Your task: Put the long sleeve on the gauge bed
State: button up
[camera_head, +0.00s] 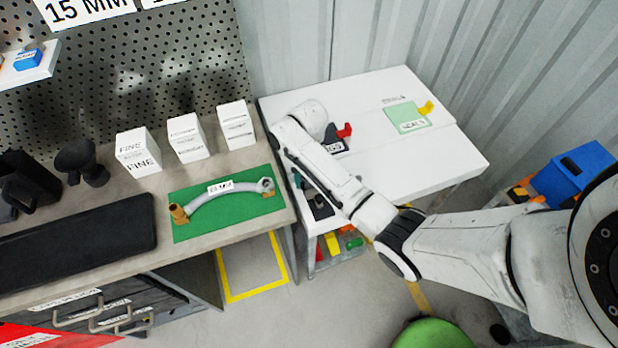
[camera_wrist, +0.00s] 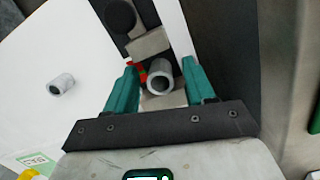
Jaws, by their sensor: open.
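In the wrist view my gripper (camera_wrist: 160,82) is open, with its teal fingers apart. A grey hollow sleeve (camera_wrist: 160,75) shows between the fingers, its open end toward the camera; whether they touch it is unclear. A second grey sleeve (camera_wrist: 60,85) lies on the white table to the left, clear of the fingers. I cannot tell for sure which sleeve is the long one. Grey metal blocks (camera_wrist: 148,44) show around the first sleeve and may belong to the gauge bed. In the head view my arm hides most of this area.
A red-tipped part (camera_head: 345,130) is close to my arm. The left bench has a green mat (camera_head: 185,232) with a curved pipe (camera_head: 222,190), and white boxes (camera_head: 187,137).

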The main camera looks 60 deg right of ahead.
notch_tip(320, 180, up, 12)
jog(key=w+d+p, duration=0.1)
jog(key=p, duration=0.2)
